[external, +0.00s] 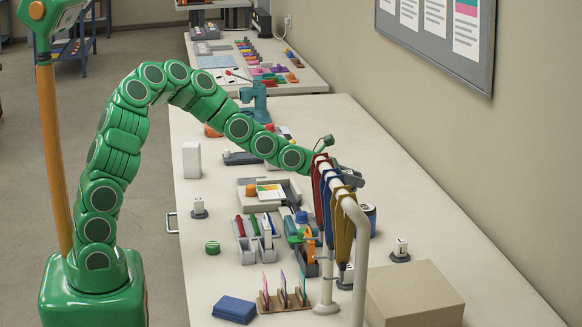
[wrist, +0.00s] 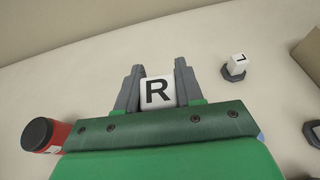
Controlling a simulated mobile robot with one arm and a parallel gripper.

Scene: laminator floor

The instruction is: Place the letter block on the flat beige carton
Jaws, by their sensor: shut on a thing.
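My gripper (wrist: 157,85) is shut on a white letter block marked R (wrist: 158,93); its grey fingers press on both sides of it. In the external view my gripper (external: 350,179) is partly hidden behind the hanging lanyards, and I cannot make out the R block there. The beige carton (external: 415,296) lies closed on the table at the front right. In the wrist view a brown edge of the carton (wrist: 312,54) shows at the right, apart from my gripper. A second white block marked L (external: 400,246) stands on a dark base; it also shows in the wrist view (wrist: 238,62).
A white rack (external: 352,212) with red, blue and yellow lanyards stands between my arm and the carton. Another block on a dark base (external: 346,275) is beside the carton. A red can with a black cap (wrist: 43,135) is near. The table behind the L block is clear.

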